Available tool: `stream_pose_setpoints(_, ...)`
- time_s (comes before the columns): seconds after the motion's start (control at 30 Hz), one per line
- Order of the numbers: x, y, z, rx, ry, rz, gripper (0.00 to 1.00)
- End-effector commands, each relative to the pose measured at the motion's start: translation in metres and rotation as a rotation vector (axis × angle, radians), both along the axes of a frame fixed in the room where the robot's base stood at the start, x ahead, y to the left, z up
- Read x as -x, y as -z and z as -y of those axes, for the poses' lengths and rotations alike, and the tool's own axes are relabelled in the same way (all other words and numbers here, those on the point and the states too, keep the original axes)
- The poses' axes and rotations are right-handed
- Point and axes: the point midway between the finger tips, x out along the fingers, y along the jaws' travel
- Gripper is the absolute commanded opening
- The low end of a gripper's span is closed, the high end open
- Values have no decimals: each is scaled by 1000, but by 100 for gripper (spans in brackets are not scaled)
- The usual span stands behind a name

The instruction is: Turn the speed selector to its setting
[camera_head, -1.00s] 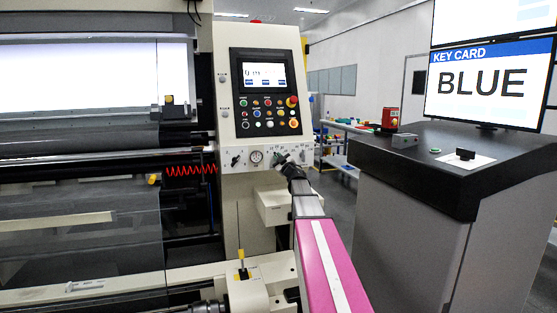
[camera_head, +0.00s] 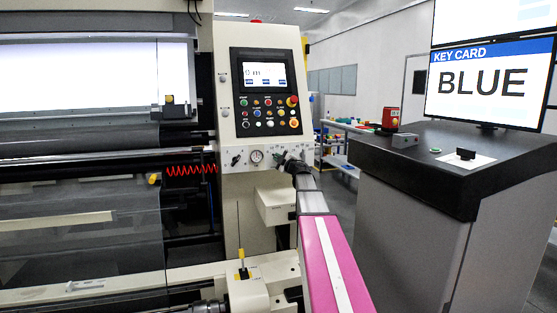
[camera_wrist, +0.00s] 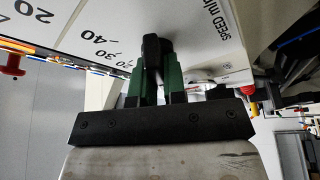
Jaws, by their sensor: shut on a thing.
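The speed selector (camera_wrist: 152,48) is a black knob on the white panel, close up in the wrist view. Printed numbers such as 40, 30 and 20 lie to its left, and "SPEED m/min" is lettered to its right. The green fingers of my gripper (camera_wrist: 153,82) are shut on the knob, one on each side. Where its pointer stands cannot be told. In the head view my gripper (camera_head: 291,161) is at the right end of the machine's lower control strip (camera_head: 232,168), and it mostly hides the selector.
Left along the strip are a black switch (camera_head: 236,160) and a round gauge (camera_head: 257,157). Above is a button panel with a screen (camera_head: 264,70). A dark-topped console (camera_head: 400,165) stands right of my arm. A monitor (camera_head: 485,85) reads "KEY CARD BLUE".

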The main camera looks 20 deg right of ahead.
Motion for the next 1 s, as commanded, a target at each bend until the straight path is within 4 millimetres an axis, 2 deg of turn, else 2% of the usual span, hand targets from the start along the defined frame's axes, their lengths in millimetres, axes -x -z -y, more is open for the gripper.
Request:
stream_pose_setpoints(0.27,1,1,0,6,1,0,0)
stream_pose_setpoints(0.3,1,1,0,7,1,0,21)
stream_pose_setpoints(0.37,1,1,0,6,1,0,37)
stream_pose_setpoints(0.77,4,1,1,3,1,0,37)
stream_pose_setpoints(1.0,31,6,9,3,1,1,37)
